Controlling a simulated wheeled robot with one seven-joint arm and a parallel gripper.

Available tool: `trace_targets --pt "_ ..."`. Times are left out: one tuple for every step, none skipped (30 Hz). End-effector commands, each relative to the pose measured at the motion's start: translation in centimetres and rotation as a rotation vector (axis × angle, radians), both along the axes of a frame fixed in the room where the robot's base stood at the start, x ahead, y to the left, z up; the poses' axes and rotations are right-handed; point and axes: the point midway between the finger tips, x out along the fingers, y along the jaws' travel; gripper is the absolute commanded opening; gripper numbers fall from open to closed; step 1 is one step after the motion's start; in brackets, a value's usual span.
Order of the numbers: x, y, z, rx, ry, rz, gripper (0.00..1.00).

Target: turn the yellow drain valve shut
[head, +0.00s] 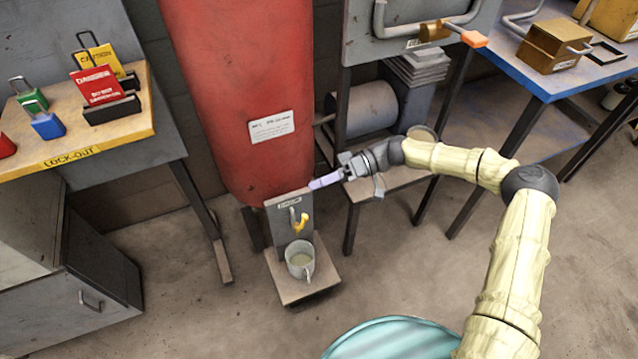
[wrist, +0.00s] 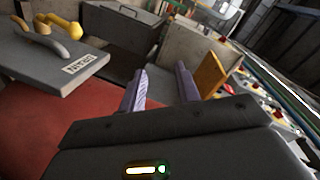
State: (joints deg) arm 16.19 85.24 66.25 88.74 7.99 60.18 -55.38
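The yellow drain valve (head: 302,224) is a small handle on a grey spout, on the front of a grey upright plate (head: 275,222) at the foot of a red tank. In the wrist view, the valve (wrist: 62,26) is at the upper left, above the plate (wrist: 82,66) marked DRAIN. A grey mug (head: 299,271) with pale liquid stands under the spout. My gripper (head: 318,183) is above and slightly right of the valve, apart from it. The wrist view shows its two pale purple fingers (wrist: 161,84) spread with nothing between them. The handle's exact turn is hard to tell.
The red tank (head: 240,80) rises directly behind the plate. The mug stands on a small low platform (head: 314,288). A lock-out bench (head: 130,128) stands at left, and shelves and a blue table (head: 550,85) at right. The floor in front is mostly open.

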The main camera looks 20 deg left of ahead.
Motion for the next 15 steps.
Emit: trace_targets --pt "0.0 -0.1 0.5 0.0 0.0 0.0 0.32" --pt "0.1 -0.1 0.7 0.0 0.0 0.0 0.32" --pt "0.1 -0.1 0.9 0.0 0.0 0.0 0.32" --pt "0.1 -0.2 1.0 0.0 0.0 0.0 0.32" --pt "0.1 -0.2 1.2 0.0 0.0 0.0 0.32" --pt "0.2 -0.2 1.4 0.0 0.0 0.0 0.32" --pt "0.2 -0.3 1.6 0.0 0.0 0.0 0.32" --pt "0.2 -0.3 1.7 0.0 0.0 0.0 0.32" --pt "0.2 -0.3 1.9 -0.001 -0.001 -0.001 0.32" --pt "0.3 -0.3 2.1 -0.001 -0.001 -0.001 0.32" --pt "0.3 -0.4 2.3 0.0 -0.001 0.0 0.32" --pt "0.3 -0.4 2.5 0.0 -0.001 0.0 0.32" --pt "0.3 -0.5 2.7 0.0 -0.001 0.0 0.32" --pt "0.4 -0.5 2.8 0.0 -0.001 0.0 0.32" --pt "0.4 -0.5 3.0 0.0 -0.001 0.0 0.32"
